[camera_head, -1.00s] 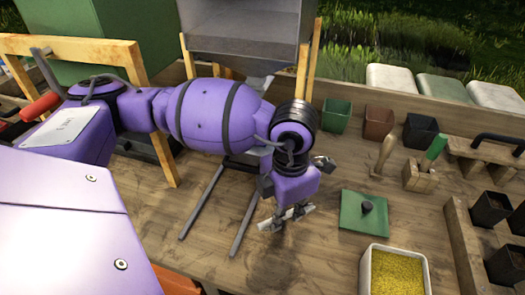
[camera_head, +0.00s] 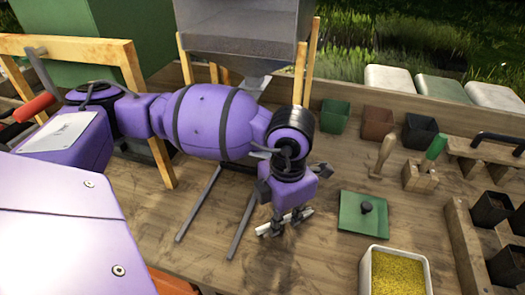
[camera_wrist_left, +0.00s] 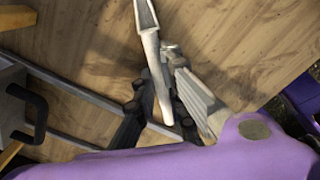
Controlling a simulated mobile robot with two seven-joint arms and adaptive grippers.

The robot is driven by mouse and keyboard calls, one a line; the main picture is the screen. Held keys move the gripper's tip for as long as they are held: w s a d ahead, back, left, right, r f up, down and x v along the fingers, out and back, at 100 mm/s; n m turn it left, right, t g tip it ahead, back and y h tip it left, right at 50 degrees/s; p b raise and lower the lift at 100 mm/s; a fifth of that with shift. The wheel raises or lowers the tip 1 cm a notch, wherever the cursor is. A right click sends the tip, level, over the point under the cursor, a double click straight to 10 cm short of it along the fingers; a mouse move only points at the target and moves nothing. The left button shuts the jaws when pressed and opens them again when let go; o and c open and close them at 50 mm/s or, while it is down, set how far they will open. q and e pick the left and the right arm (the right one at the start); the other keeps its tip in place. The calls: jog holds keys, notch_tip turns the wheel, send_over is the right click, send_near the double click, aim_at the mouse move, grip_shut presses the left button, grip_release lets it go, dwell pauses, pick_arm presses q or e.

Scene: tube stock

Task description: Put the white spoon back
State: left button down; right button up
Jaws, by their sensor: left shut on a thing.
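The white spoon (camera_wrist_left: 150,50) is long and pale with a hollow scoop end in the left wrist view. My left gripper (camera_wrist_left: 160,108) is shut on its shaft. In the head view, my left gripper (camera_head: 286,222) points down low over the wooden table, left of the green square plate. The spoon (camera_head: 272,229) shows there only as a short pale bar between the fingers, lying crosswise. I cannot tell whether it touches the table. My right gripper is in neither view.
Two dark parallel rails (camera_head: 243,220) lie left of the gripper. The green plate (camera_head: 362,212) with a knob and a white tray (camera_head: 368,270) of yellow grains are to the right. Small pots (camera_head: 378,123) and a wooden block (camera_head: 419,178) stand farther right. Bare table lies below the gripper.

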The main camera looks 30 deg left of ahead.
pick_arm(q)
jog(key=shift+f, duration=0.1)
jog(key=c, duration=1.7)
grip_release()
jog(key=shift+c, duration=0.2)
